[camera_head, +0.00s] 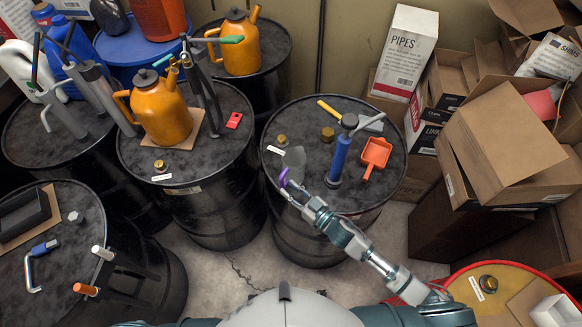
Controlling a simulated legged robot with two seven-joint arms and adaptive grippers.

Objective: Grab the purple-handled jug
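The purple-handled jug (294,158) is small and grey. It stands near the left edge of the middle drum's black top, with its curved purple handle (283,178) toward me. My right gripper (288,187) reaches in from the lower right over the drum's near rim. Its fingertips are at the purple handle and overlap it in the picture. The fingers are too small and partly merged with the handle to tell whether they are open or shut on it. My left gripper is not in view.
The same drum top (312,112) holds a blue pump (341,158), an orange dustpan (375,156), a yellow-handled tool (329,108) and brass caps. Orange oil cans (161,112) stand on drums to the left. Cardboard boxes (508,145) fill the right. Bare floor (235,278) shows in front.

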